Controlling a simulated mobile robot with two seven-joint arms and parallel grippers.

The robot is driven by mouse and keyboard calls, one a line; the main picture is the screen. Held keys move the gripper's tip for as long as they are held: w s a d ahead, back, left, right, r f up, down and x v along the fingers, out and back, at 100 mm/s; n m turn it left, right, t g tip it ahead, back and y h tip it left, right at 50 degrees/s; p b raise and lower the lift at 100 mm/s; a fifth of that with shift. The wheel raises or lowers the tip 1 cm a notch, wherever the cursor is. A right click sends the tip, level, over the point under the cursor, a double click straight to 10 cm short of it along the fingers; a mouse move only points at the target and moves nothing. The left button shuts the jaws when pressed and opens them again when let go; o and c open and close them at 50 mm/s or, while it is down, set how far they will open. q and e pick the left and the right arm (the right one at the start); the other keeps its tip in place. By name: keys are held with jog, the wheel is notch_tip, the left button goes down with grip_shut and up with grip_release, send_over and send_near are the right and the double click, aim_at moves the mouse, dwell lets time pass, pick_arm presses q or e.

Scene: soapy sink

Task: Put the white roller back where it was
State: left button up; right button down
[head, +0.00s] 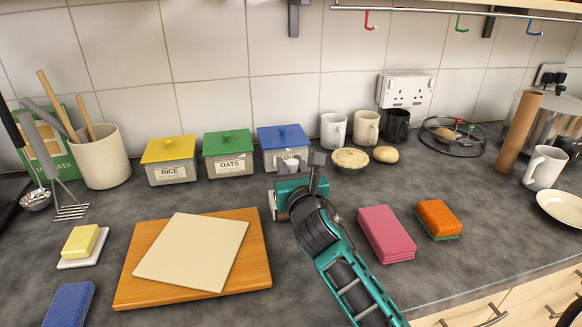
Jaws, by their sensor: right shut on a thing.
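My right gripper (297,164) reaches in from the bottom, over the middle of the counter, in front of the blue-lidded flour box. It is shut on a small white piece (291,164), which I take to be the white roller. Most of that piece is hidden by the fingers and the teal gripper body, so its full shape and tilt do not show. I cannot tell whether it touches the counter or the box behind. My left gripper is not in view.
Rice (170,165), oats (229,161) and flour (282,140) boxes line the wall. A pie (350,158) and mugs stand right of them. A wooden board (135,290) with a pale slab lies left; a pink cloth (385,233) and orange sponge (438,217) lie right.

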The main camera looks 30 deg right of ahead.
jog(key=shift+s+f, duration=0.1)
jog(key=shift+f, duration=0.6)
jog(key=c, duration=1.1)
grip_release()
jog(key=shift+f, duration=0.1)
jog(key=shift+c, duration=0.2)
jog(key=shift+o, duration=1.4)
jog(key=shift+r, duration=0.2)
jog(key=shift+r, duration=0.9)
jog(key=v, duration=1.1)
jog(key=shift+s+a+f, duration=0.15)
jog(key=shift+s+f, duration=0.05)
jog(key=shift+s, duration=0.15)
jog(key=shift+f, duration=0.1)
